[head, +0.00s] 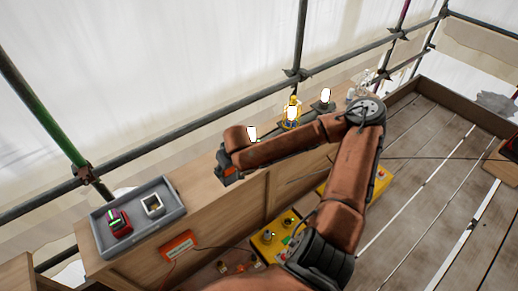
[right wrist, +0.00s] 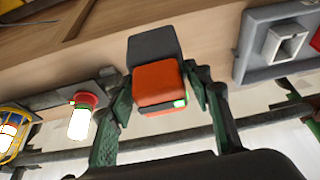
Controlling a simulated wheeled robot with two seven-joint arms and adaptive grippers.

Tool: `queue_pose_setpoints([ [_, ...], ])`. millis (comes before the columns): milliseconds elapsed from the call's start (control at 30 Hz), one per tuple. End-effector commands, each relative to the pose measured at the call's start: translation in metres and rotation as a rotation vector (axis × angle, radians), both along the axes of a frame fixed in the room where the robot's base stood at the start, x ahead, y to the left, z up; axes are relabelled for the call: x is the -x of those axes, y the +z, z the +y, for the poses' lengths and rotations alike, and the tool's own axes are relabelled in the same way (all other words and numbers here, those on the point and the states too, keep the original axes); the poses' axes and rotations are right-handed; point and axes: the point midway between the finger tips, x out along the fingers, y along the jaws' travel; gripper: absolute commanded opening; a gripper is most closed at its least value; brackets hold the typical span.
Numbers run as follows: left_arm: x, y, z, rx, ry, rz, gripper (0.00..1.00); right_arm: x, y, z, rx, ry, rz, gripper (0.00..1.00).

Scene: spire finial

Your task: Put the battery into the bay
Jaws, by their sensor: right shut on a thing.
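An orange and black block with a small lit green patch, which looks like the battery (right wrist: 158,82), sits between the two fingers of my right gripper (right wrist: 160,86). The gripper is shut on it. In the head view my right gripper (head: 226,170) is over the wooden bench, right of a grey tray (head: 180,213); the arm hides much of it. A pale square open-topped holder (head: 153,205), perhaps the bay, stands in the tray, apart from the block. It also shows at upper right in the right wrist view (right wrist: 286,42). My left gripper is not in view.
A red and dark device (head: 118,222) stands in the tray left of the holder. Lit lamps, one yellow-caged (head: 291,112), stand along the bench's back. An orange box (head: 178,246) is on the bench front; a yellow box (head: 275,238) is lower. Scaffold poles run behind.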

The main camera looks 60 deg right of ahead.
Motion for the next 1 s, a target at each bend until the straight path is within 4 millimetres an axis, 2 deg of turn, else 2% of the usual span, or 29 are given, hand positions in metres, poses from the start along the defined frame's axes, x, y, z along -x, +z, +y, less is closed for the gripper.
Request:
queue_pose_setpoints([
  [33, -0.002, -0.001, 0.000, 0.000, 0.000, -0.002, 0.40, 0.002, 0.002, -0.010, 0.005, -0.009, -0.001, 0.14],
  [133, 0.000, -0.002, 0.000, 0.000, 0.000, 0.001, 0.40, 0.005, 0.005, -0.021, 0.004, -0.017, -0.001, 0.14],
  [267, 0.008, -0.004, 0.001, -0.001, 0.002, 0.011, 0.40, 0.005, 0.007, -0.027, -0.001, -0.021, -0.002, 0.14],
  [367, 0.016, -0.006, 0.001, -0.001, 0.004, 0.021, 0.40, -0.004, 0.003, -0.027, -0.005, -0.022, -0.006, 0.14],
  [533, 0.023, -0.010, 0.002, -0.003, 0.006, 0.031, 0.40, -0.035, -0.011, -0.024, -0.009, -0.020, -0.007, 0.14],
  [767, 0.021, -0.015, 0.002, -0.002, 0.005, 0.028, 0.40, -0.088, -0.034, -0.022, -0.007, -0.021, -0.004, 0.14],
  [900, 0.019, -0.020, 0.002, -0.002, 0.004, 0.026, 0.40, -0.107, -0.061, -0.023, -0.003, -0.021, -0.001, 0.14],
  [1000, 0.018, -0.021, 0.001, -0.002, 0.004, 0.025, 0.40, -0.118, -0.074, -0.023, -0.002, -0.022, -0.001, 0.14],
])
